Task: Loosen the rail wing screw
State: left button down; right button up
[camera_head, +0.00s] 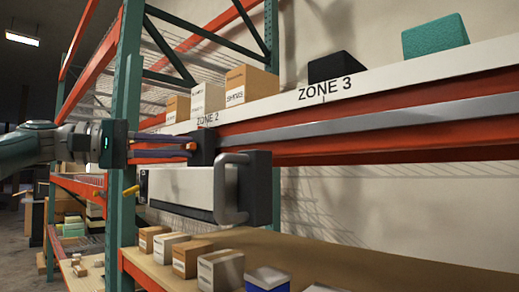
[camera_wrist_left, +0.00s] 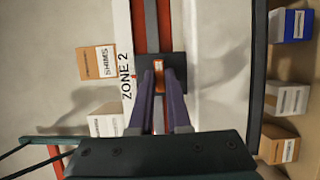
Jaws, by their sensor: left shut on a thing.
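My left gripper (camera_head: 190,149) comes in from the left with its long purple fingers pointing right at a black clamp block (camera_head: 204,146) on the rail (camera_head: 400,112). In the left wrist view the fingertips (camera_wrist_left: 160,77) close around a small orange wing screw (camera_wrist_left: 158,66) in the middle of the black block (camera_wrist_left: 146,63). The fingers hide part of the screw, so its turn angle is hard to tell. A white console (camera_head: 180,188) with a black end and grey handle (camera_head: 232,188) hangs below the rail. My right gripper is not in view.
Small boxes (camera_head: 250,85) stand on the shelf above the rail beside the ZONE 2 label. A black box (camera_head: 333,66) and a teal box (camera_head: 435,37) stand farther right. Several boxes (camera_head: 220,270) line the lower shelf. A green rack post (camera_head: 122,90) stands close to my left gripper.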

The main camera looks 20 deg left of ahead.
pick_arm(q)
jog(key=shift+w, duration=0.1)
jog(key=c, duration=0.9)
grip_release()
jog(key=shift+o, duration=0.2)
jog(key=b+v, duration=0.6)
jog(key=v, duration=0.4)
jog(key=shift+b, duration=0.3)
